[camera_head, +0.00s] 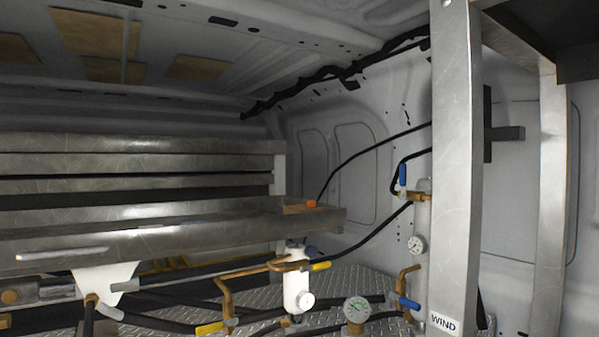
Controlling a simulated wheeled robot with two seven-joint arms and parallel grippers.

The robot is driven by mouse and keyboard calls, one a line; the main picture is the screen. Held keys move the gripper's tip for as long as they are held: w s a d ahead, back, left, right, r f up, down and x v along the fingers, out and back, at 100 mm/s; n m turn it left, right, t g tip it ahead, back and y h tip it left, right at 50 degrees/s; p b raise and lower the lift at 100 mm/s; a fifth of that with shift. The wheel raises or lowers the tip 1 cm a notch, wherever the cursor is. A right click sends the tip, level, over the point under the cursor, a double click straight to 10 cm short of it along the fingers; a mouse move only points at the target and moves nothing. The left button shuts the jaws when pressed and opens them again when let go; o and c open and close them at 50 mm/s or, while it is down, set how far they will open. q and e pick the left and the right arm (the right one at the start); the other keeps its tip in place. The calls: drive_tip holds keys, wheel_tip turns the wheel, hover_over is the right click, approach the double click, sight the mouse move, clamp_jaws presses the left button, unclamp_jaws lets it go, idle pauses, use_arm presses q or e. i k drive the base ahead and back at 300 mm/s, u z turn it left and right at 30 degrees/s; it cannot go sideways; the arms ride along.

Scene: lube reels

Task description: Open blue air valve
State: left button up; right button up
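Two blue valve handles show at the right, beside a metal post. The upper blue handle (402,175) stands upright at a brass fitting (418,197) on top of a grey cylinder with a gauge (417,245). The lower blue handle (409,303) lies nearly level, tilted slightly down to the right, by a brass fitting near the post's foot. I cannot tell from this view which one is the air valve. Neither of my grippers can be made out in the head view, and nothing is seen touching either handle.
The metal post (455,150), labelled WIND, stands just right of both handles. Yellow-handled valves (320,266) and a round gauge (357,309) sit to the left. Metal shelving (150,215) fills the left. Black hoses run along the wall and low across the floor.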

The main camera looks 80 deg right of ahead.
sight(402, 167)
drive_tip(key=k, duration=0.5)
drive_tip(key=z, duration=1.25)
